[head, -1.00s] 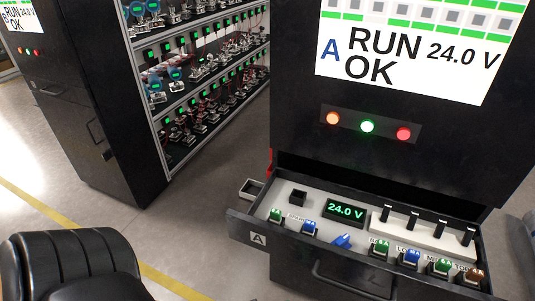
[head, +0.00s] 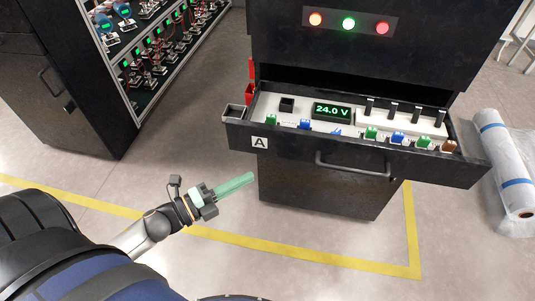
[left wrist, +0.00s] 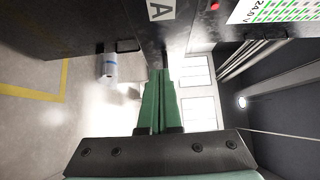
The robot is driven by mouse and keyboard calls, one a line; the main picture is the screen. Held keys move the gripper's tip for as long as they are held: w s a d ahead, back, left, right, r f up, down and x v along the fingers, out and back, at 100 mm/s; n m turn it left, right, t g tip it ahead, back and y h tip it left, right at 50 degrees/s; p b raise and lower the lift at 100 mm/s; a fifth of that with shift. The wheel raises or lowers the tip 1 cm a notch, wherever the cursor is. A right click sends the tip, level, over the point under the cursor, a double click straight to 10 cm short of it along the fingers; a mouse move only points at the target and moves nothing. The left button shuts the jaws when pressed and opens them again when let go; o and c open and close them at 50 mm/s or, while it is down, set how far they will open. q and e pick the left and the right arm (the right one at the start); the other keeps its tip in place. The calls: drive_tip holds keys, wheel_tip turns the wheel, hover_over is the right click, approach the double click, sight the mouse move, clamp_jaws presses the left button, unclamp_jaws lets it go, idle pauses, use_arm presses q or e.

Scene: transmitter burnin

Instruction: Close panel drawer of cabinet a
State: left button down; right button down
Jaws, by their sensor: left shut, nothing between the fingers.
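Cabinet A (head: 330,195) is black and stands right of centre in the head view. Its panel drawer (head: 360,150) is pulled open, with an "A" label on its front and a bar handle on the cabinet or drawer face below. Inside are a 24.0 V display (head: 332,111), several coloured switches and a row of black levers. My left gripper (head: 250,178) has green fingers, is shut and empty, and is in front of the drawer, to the lower left, apart from it. In the left wrist view the shut fingers (left wrist: 158,90) point toward the cabinet front, where the "A" label (left wrist: 160,9) shows. My right gripper is not visible.
Another black cabinet (head: 60,90) with a shelf rack of devices is at the left. Yellow tape (head: 300,255) marks the floor around cabinet A. The floor before the drawer is clear.

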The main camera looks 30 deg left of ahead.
sight(283, 149)
use_arm(q)
drive_tip(key=shift+w+d+p, duration=0.15)
drive_tip(key=shift+w+d, duration=0.2)
drive_tip(key=shift+w, duration=1.25)
drive_tip(key=shift+w+d+p, duration=0.1)
drive_tip(key=shift+w+d, duration=0.25)
drive_tip(key=shift+w, duration=1.25)
drive_tip(key=shift+w+d+p, duration=0.15)
drive_tip(key=shift+w+d, duration=0.2)
drive_tip(key=shift+w, duration=1.25)
